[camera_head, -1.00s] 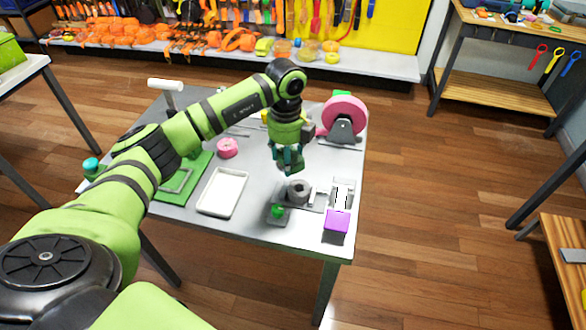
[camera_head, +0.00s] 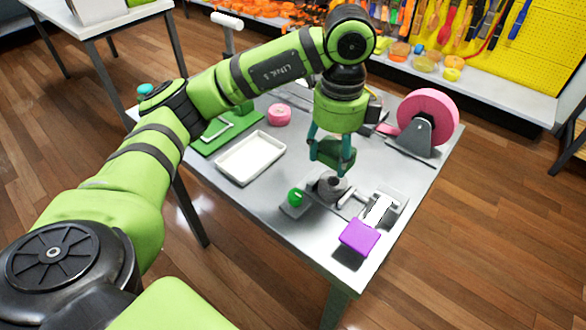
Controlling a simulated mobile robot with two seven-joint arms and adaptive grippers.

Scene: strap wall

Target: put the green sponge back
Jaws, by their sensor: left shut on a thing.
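My left gripper (camera_head: 331,155) comes down over the grey table (camera_head: 300,245), with its teal fingers on either side of a dark green block. I take this block to be the green sponge (camera_head: 337,154); the fingers partly hide it. It is just above or behind a grey round fixture (camera_head: 328,186) in the picture; I cannot tell whether they touch. A green mat (camera_head: 210,148) with a pale rectangular frame lies at the table's left, beside a white empty tray (camera_head: 250,158). My right gripper is not in view.
A small plate with a green knob (camera_head: 296,197), a metal fixture (camera_head: 376,211) and a purple block (camera_head: 360,237) stand near the front edge. A pink wheel (camera_head: 430,118) on a grey stand is at right, a pink roll (camera_head: 279,114) farther back. Bare table lies right of the fixtures.

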